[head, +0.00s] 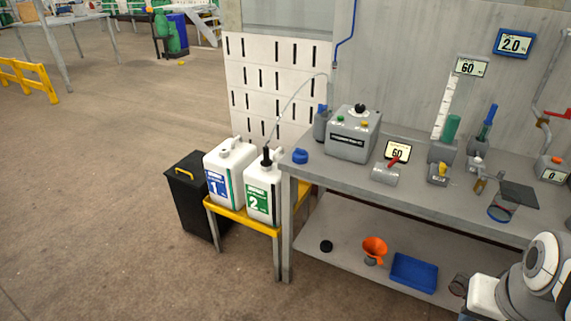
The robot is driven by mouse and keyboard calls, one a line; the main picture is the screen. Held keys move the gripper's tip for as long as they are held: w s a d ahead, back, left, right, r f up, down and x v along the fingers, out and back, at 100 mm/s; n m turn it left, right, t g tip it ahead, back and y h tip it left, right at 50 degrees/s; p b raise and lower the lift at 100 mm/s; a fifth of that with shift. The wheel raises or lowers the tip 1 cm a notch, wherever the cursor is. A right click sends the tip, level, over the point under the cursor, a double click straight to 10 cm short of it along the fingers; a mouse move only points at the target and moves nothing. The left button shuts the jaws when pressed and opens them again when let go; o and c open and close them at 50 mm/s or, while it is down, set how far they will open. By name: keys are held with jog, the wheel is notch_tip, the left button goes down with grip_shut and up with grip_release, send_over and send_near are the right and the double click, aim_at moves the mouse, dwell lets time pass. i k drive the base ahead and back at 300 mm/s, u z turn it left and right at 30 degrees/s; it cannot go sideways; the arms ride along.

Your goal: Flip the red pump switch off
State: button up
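A small red lever (397,161) sits on a grey cylindrical body on the workbench, just below a small screen reading 60. It points up and to the right. It is the red part closest to the pump-like grey box (350,144), which has a black knob and small green and orange buttons on top. I cannot tell for certain that this lever is the pump switch, or whether it is on or off. Another red handle (557,114) is on the pipe at the right edge. My arm shows at the bottom right; my gripper is not in view.
The grey workbench (328,178) carries several instruments. White canisters 1 (226,176) and 2 (262,191) stand on a yellow-edged stand, with a thin tube rising from canister 2. A black bin (186,205) is beside them. An orange funnel (374,247) and blue tray (414,271) lie on the lower shelf.

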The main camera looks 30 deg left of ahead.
aim_at(388, 167)
jog(key=z, duration=0.1)
jog(key=k, duration=0.5)
jog(key=u, duration=1.85)
jog(key=k, duration=0.4)
jog(key=z, duration=0.45)
jog(key=i, duration=0.45)
jog(key=u, duration=0.2)
